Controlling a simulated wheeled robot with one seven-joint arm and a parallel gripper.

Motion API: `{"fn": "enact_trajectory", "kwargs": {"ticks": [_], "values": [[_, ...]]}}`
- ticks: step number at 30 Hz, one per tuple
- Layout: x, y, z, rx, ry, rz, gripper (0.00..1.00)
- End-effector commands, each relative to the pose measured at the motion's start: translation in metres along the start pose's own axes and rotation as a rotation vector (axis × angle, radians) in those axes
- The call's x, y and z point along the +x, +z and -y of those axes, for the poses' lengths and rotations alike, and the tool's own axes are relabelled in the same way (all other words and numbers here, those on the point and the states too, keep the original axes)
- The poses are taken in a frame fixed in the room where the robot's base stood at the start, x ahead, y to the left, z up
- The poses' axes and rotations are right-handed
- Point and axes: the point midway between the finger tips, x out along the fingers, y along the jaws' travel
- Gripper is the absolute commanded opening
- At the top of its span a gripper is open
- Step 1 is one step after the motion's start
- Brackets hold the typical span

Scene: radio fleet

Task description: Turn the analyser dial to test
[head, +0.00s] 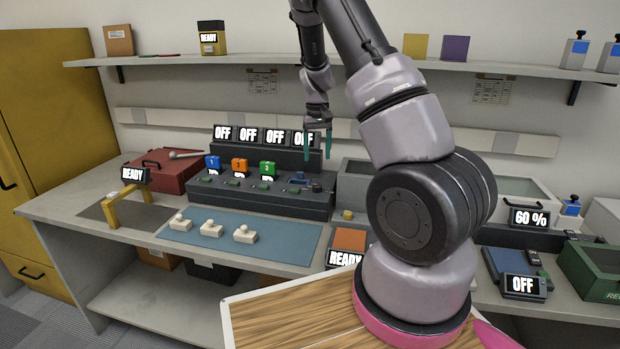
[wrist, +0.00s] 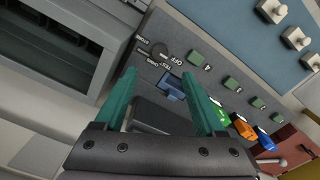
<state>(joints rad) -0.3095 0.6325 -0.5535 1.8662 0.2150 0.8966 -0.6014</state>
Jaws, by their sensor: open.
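The dial (wrist: 160,51) is a small dark round knob on the grey panel, with labels around it; OFF and what looks like TEST are among them. Its pointer direction is too small to tell. In the head view the dial (head: 317,187) is at the right end of the charger console (head: 260,200). My gripper (head: 318,152) has teal fingers, points down and is above the console's right end. In the wrist view my gripper (wrist: 160,82) is open and empty, with the dial beyond the fingertips and not touched. A blue block (wrist: 171,86) shows between the fingers.
Blue, orange and green radios (head: 239,166) stand on the console left of the dial. Several OFF displays (head: 248,136) rise behind it, close to my fingers. A grey bin (head: 355,180) stands right. A blue mat (head: 275,236) with small white pieces lies in front.

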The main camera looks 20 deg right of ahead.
Motion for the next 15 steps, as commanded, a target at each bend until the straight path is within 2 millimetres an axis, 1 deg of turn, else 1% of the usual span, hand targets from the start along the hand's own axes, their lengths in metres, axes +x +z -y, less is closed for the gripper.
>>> {"fn": "enact_trajectory", "kwargs": {"ticks": [5,15], "values": [[0.017,0.000,0.000,-0.001,0.002,0.004,0.72],[0.079,0.001,0.000,0.000,0.002,0.004,0.72]]}}
